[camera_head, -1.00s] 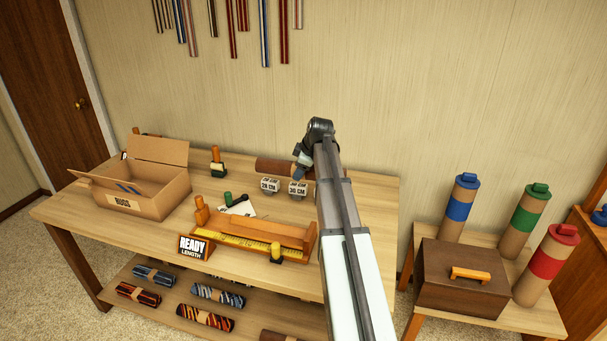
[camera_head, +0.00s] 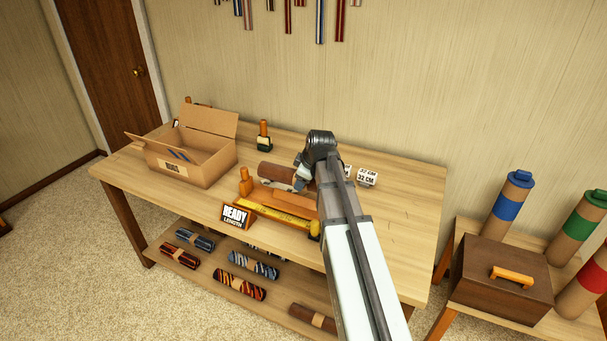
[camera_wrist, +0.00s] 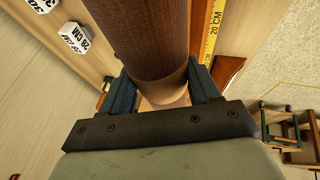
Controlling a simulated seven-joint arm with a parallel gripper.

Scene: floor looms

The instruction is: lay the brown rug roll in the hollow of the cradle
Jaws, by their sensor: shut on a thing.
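The brown rug roll (camera_head: 276,172) is held level in my gripper (camera_head: 304,181), which grips its right part in the head view. The wrist view shows the roll (camera_wrist: 148,32) with a tan band between the two fingers of my gripper (camera_wrist: 165,88). The orange-brown wooden cradle (camera_head: 262,196) sits on the table, with a yellow ruler strip along its front. The roll appears above the cradle's back side; I cannot tell the height gap. My arm and the roll hide part of the hollow. In the wrist view the ruler (camera_wrist: 212,32) runs just right of the roll.
White length blocks (camera_head: 367,177) stand right of my gripper. A "READY LENGTH" sign (camera_head: 236,215) stands before the cradle. An open cardboard box (camera_head: 190,160) is at the left, and a dark-green-based stamp-like object (camera_head: 264,137) at the back. The table's right part is clear.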

